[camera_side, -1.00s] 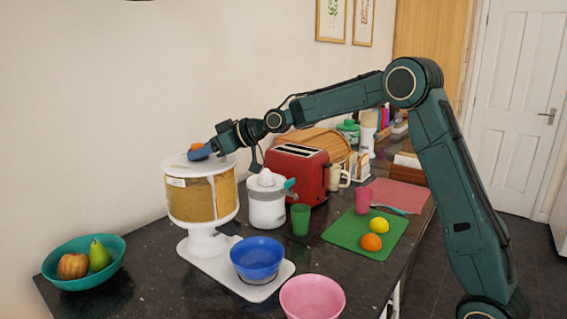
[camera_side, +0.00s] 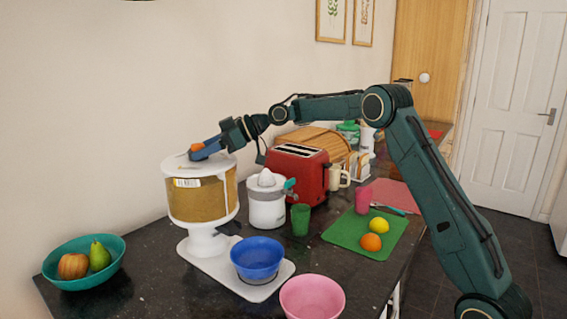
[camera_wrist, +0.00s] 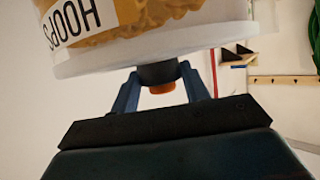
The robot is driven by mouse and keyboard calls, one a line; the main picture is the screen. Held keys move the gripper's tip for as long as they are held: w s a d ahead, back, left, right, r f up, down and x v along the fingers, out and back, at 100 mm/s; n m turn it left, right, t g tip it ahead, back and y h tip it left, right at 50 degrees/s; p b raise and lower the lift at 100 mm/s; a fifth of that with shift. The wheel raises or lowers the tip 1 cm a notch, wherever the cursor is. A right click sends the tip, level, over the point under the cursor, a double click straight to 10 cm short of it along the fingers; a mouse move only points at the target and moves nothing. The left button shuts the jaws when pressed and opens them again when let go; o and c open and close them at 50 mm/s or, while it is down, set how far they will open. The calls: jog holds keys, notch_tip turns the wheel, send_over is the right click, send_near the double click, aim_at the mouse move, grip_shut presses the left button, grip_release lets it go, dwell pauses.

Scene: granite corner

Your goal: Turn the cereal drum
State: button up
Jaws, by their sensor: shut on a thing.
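The cereal drum (camera_side: 205,203) is a clear cylinder full of yellow-brown cereal, with a white lid, on a white stand (camera_side: 207,238). A pale label shows on its upper front. In the wrist view the drum (camera_wrist: 190,15) fills the top, with a label (camera_wrist: 75,22) reading "HOOPS" upside down. My gripper (camera_side: 205,150) reaches in from the right over the lid. In the wrist view my gripper (camera_wrist: 160,80) has its fingers on either side of a dark knob with an orange end (camera_wrist: 160,88), and is shut on it. The fingertips are partly hidden.
A blue bowl (camera_side: 257,255) sits on the stand's base in front of the drum. A pink bowl (camera_side: 311,297) is nearby, and a teal fruit bowl (camera_side: 72,283) is at left. A juicer (camera_side: 266,205), green cup (camera_side: 300,220) and red toaster (camera_side: 300,175) stand at right.

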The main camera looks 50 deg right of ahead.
jog(key=shift+d+n+g+y, duration=0.1)
jog(key=shift+n+g+y, duration=0.6)
jog(key=shift+n+g, duration=0.3)
jog(key=o, duration=1.4)
jog(key=shift+c, duration=0.2)
jog(key=shift+w, duration=0.1)
jog(key=shift+s+a+m+t+h, duration=0.1)
jog(key=shift+a+m+t+h, duration=0.05)
jog(key=shift+m+t+h, duration=0.55)
jog(key=shift+s+a+m+t+h, duration=0.1)
jog(key=shift+m+t+h, duration=0.4)
jog(key=shift+m+t, duration=0.35)
jog(key=shift+s+a+m+t+h, duration=0.1)
jog(key=shift+m+t+h, duration=0.45)
jog(key=shift+m+h, duration=0.25)
jog(key=shift+s+a+m+t+h, duration=0.1)
jog(key=shift+m+t+h, duration=0.4)
jog(key=shift+m+h, duration=0.3)
jog(key=v, duration=1.3)
jog(key=shift+s+d+r, duration=0.2)
jog(key=shift+d, duration=0.1)
